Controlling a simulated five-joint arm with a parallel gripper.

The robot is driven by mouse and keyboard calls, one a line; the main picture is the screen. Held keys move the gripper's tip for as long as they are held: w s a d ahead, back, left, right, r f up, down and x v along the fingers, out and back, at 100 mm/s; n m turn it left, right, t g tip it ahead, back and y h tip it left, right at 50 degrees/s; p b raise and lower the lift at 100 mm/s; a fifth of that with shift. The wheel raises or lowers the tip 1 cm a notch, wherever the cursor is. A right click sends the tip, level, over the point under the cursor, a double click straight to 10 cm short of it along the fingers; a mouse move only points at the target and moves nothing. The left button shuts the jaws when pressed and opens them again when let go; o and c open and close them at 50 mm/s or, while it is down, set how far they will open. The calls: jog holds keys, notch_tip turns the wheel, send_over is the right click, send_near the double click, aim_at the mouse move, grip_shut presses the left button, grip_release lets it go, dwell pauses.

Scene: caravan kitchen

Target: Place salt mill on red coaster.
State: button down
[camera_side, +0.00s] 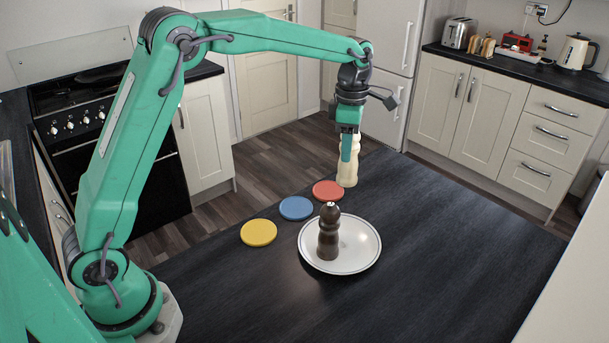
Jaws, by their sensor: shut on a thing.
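A pale cream mill (347,176), which looks like the salt mill, is upright in my gripper (350,152). My gripper points down and is shut on the mill's upper part, and a green finger hides some of it. The mill's foot shows just right of the red coaster (325,190) and slightly above it in the picture. I cannot tell whether the foot touches the table or hangs above it. The red coaster lies flat and bare on the dark table.
A blue coaster (296,208) and a yellow coaster (258,232) lie in a row with the red one. A dark brown mill (328,240) stands on a white plate (361,252) in front. The dark table (450,240) is clear to the right.

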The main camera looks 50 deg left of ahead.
jog(key=w+a+f, duration=0.4)
jog(key=a+f, duration=0.6)
jog(key=shift+w+a+f, duration=0.15)
jog(key=shift+w+f, duration=0.1)
jog(key=shift+f, duration=0.1)
dwell(0.4)
jog(key=shift+f, duration=0.1)
jog(key=c, duration=0.8)
grip_release()
jog(key=shift+f, duration=0.1)
notch_tip(320, 180, up, 12)
jog(key=shift+r, duration=0.2)
